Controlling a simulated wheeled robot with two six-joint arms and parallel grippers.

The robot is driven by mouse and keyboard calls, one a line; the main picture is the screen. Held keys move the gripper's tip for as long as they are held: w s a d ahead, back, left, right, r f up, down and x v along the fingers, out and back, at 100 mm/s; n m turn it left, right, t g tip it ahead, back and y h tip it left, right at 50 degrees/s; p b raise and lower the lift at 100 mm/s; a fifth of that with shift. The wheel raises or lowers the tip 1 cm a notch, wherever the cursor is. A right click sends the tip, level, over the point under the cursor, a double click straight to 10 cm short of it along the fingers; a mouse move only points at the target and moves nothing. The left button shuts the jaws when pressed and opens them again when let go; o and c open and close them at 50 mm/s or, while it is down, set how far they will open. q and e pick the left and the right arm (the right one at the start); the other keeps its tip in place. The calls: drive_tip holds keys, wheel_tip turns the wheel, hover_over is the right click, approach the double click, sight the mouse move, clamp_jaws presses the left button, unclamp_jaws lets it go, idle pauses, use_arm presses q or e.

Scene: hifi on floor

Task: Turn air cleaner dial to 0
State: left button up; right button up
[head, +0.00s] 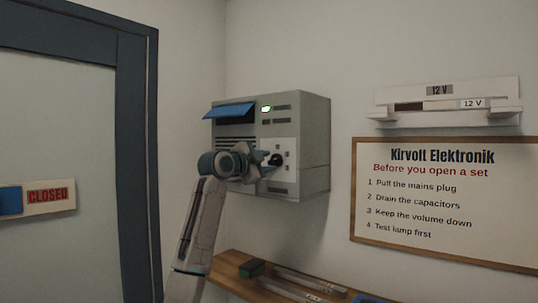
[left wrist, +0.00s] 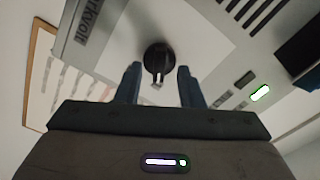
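The air cleaner (head: 315,130) is a grey box on the wall with a blue flap (head: 229,110) and a lit green light (head: 266,109). Its black dial (head: 275,159) sits on a pale panel at the lower front. The dial also shows in the left wrist view (left wrist: 158,57). My left gripper (head: 263,160) is in front of the panel. In the left wrist view its two blue fingers (left wrist: 157,75) are apart, one on either side of the dial's lower part, with gaps visible. The dial's marks are too small to read. My right gripper is not in view.
A wooden shelf (head: 235,262) with tools and a green-topped block (head: 252,268) is below the air cleaner. A framed sign (head: 445,205) and a 12 V wall fixture (head: 447,89) are to the right. A door with a CLOSED sign (head: 48,195) is at the left.

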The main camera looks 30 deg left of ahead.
use_arm(q)
drive_tip(key=shift+w, duration=0.8)
clamp_jaws()
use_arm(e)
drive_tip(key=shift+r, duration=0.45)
